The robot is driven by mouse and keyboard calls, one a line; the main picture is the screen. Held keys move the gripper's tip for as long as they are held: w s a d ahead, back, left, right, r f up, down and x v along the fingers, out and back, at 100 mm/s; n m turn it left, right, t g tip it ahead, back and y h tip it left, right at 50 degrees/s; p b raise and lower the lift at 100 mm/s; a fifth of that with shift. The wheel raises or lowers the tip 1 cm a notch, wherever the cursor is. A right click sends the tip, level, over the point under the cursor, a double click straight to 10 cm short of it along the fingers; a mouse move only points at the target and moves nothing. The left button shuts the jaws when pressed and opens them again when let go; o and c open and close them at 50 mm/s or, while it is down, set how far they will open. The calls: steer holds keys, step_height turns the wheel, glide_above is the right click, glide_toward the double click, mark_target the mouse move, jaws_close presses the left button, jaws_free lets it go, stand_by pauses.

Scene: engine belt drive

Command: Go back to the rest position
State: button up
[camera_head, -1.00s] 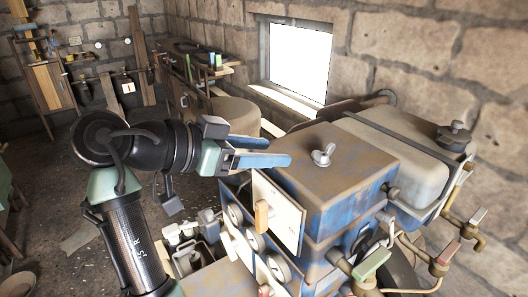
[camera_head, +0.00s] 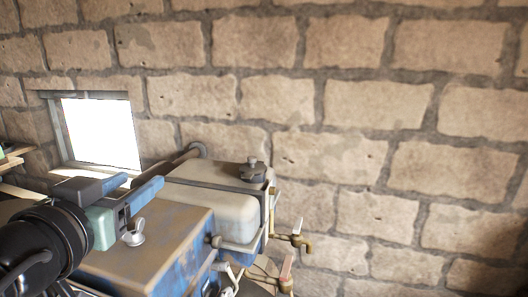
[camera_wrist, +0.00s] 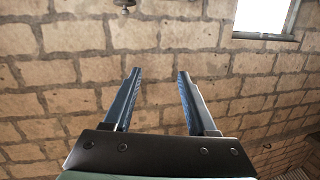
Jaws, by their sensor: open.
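My gripper (camera_head: 142,187) is at the lower left of the head view, above the blue and rusty engine box (camera_head: 150,250). Its blue fingers stand apart with nothing between them. In the wrist view my gripper (camera_wrist: 158,75) is also open and empty, with only the stone wall behind its fingers. A wing nut (camera_head: 134,234) on top of the box shows just below the fingers in the head view. I cannot tell the gap between the fingers and the box.
A pale tank (camera_head: 215,208) with a dark cap (camera_head: 252,170) stands behind the box. Brass taps (camera_head: 296,240) stick out at its right. A stone wall (camera_head: 380,110) with a bright window (camera_head: 100,132) closes off the back. A shelf edge (camera_head: 12,158) shows at far left.

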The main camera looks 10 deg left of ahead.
steer(key=d+r+t, duration=0.4)
steer(key=d+r, duration=0.5)
steer(key=d, duration=0.2)
steer(key=s+d+r+t+h, duration=0.1)
steer(key=s+d+r+t, duration=0.5)
steer(key=s+d+r, duration=0.4)
steer(key=d, duration=0.2)
steer(key=shift+s+d+r+t, duration=0.15)
steer(key=shift+d+r+t, duration=0.15)
steer(key=shift+r, duration=0.05)
